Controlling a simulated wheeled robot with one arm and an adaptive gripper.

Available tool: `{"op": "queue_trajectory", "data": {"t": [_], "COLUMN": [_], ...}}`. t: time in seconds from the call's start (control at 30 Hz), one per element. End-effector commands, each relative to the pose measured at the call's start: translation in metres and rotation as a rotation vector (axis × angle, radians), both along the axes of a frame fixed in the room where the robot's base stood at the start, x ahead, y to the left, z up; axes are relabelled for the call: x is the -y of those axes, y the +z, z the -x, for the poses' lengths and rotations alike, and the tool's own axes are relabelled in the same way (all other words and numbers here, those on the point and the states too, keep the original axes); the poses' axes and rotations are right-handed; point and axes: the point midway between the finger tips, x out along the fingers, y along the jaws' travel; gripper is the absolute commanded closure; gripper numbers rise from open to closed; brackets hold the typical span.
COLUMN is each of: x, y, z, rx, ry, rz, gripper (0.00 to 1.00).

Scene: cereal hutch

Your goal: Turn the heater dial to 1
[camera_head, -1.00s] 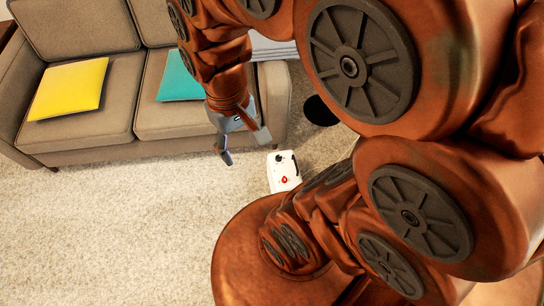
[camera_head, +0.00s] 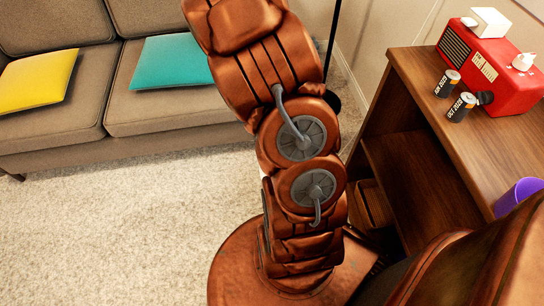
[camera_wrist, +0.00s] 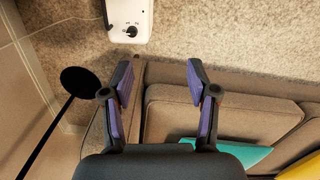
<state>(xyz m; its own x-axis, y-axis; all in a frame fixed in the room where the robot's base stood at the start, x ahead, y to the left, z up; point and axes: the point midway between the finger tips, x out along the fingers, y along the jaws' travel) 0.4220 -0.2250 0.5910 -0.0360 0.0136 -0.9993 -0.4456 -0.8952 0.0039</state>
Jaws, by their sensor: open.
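The white heater (camera_wrist: 130,12) stands on the carpet at the top of the wrist view, partly cut off by the frame edge. Its black dial (camera_wrist: 132,31) is on the near end of the heater's face; its setting is too small to read. My gripper (camera_wrist: 159,76) is open and empty, its two purple-padded fingers apart. In the wrist view the heater lies beyond the fingertips, above and slightly left, with no contact. In the head view my arm covers the place where the heater was seen, and the gripper is out of sight.
A brown sofa (camera_head: 60,105) with yellow (camera_head: 38,80) and teal (camera_head: 168,62) cushions stands at left. A wooden desk (camera_head: 425,125) at right holds a red radio (camera_head: 495,75), two batteries and a purple cup (camera_head: 518,195). A black lamp base (camera_wrist: 86,82) sits near the wall. Carpet at left is clear.

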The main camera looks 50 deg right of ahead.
Motion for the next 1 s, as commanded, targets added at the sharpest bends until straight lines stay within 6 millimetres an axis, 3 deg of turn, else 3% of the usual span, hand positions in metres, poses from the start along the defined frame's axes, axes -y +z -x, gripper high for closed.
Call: {"op": "queue_trajectory", "data": {"t": [0.03, 0.3, 0.4, 0.53, 1.0], "x": [0.013, 0.072, 0.087, 0.099, 0.104], "y": [-0.038, -0.159, -0.193, -0.22, -0.274], "z": [-0.001, -0.007, -0.007, -0.007, -0.005], "rx": [-0.003, 0.016, 0.023, 0.031, 0.034], "ry": [-0.016, -0.067, -0.08, -0.091, -0.096], "rz": [-0.002, 0.011, 0.014, 0.014, 0.015], "gripper": [0.41, 0.41, 0.41, 0.41, 0.41]}}
